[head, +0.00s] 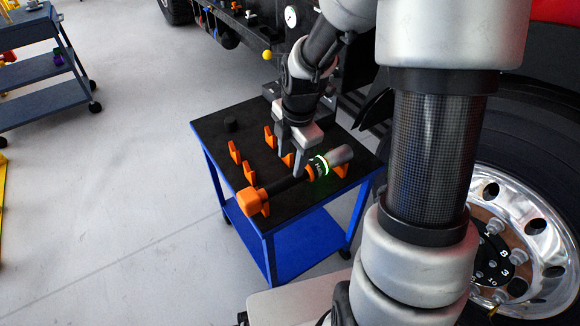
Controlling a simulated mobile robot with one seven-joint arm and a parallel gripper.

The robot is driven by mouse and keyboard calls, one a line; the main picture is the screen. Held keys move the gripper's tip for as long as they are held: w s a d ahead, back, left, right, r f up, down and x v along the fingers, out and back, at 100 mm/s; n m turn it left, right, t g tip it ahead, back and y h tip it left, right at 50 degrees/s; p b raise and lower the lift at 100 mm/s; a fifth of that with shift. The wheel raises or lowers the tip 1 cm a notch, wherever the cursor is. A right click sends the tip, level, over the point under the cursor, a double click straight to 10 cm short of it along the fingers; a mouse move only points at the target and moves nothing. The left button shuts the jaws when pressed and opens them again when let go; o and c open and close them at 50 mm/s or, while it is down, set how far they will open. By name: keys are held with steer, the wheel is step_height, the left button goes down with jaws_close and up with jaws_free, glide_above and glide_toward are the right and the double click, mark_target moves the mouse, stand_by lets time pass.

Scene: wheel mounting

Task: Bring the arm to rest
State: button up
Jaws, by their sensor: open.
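My gripper (290,160) points down over the small table, its two fingers apart. The fingertips are close to a power tool (290,184) with an orange end at the left, a black shaft, a glowing green ring and a grey end at the right. The tool lies across orange holders on the black table top. Nothing shows between the fingers that they grip; whether a finger touches the tool I cannot tell. My arm comes down from the upper right and hides part of the scene.
The table (208,136) has a black top and blue legs, with more orange holders (235,151) and a small black piece (230,124). A truck wheel (527,215) stands at the right. A grey-blue cart (40,70) is at the far left. The floor between is clear.

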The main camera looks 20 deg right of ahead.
steer(key=s+a+r+m+t+p, duration=0.1)
steer(key=s+r+m, duration=0.4)
steer(key=r, duration=0.5)
steer(key=s+a+r+m+t+p, duration=0.1)
steer(key=s+r+m+t+p, duration=0.15)
steer(key=r+m, duration=0.6)
steer(key=s+d+r+m+b, duration=0.15)
steer(key=s+r+m, duration=0.25)
steer(key=s+m, duration=0.55)
step_height(320, 180, up, 17)
steer(key=s+n+p, duration=0.1)
steer(key=p, duration=1.5)
steer(key=shift+a+f+h, duration=0.15)
steer(key=shift+a+h, duration=0.05)
steer(key=shift+h, duration=0.1)
steer(key=shift+a, duration=0.1)
